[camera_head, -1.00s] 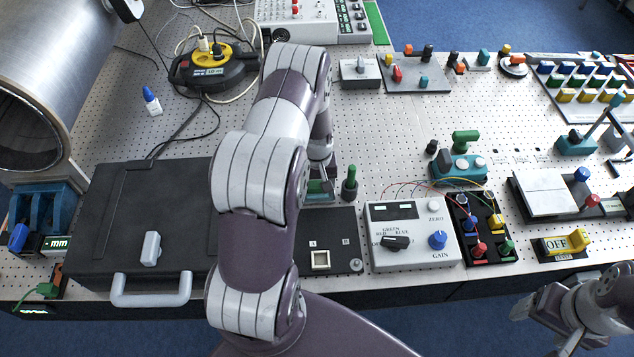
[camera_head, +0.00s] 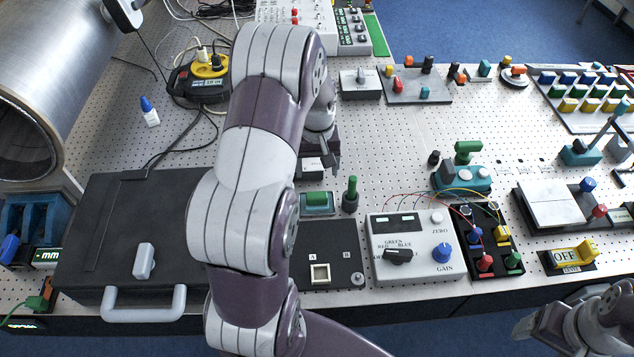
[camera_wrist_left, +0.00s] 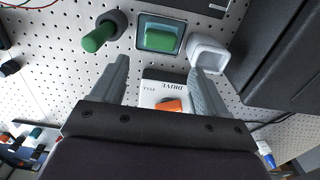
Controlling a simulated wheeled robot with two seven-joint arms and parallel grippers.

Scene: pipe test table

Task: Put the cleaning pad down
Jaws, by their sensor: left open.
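The cleaning pad, a green-gripped block (camera_head: 317,199) on a teal-edged base, rests on the perforated table just behind the black panel. It also shows in the left wrist view (camera_wrist_left: 160,38), beyond the fingertips. My left gripper (camera_head: 322,168) is mostly hidden by its own arm in the head view.
A green peg (camera_head: 351,191) stands right of the pad. A pale square cup (camera_wrist_left: 207,56) is beside it in the wrist view. A white drive box with an orange switch (camera_wrist_left: 170,105) lies below the fingers. A black case (camera_head: 130,235) is at left.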

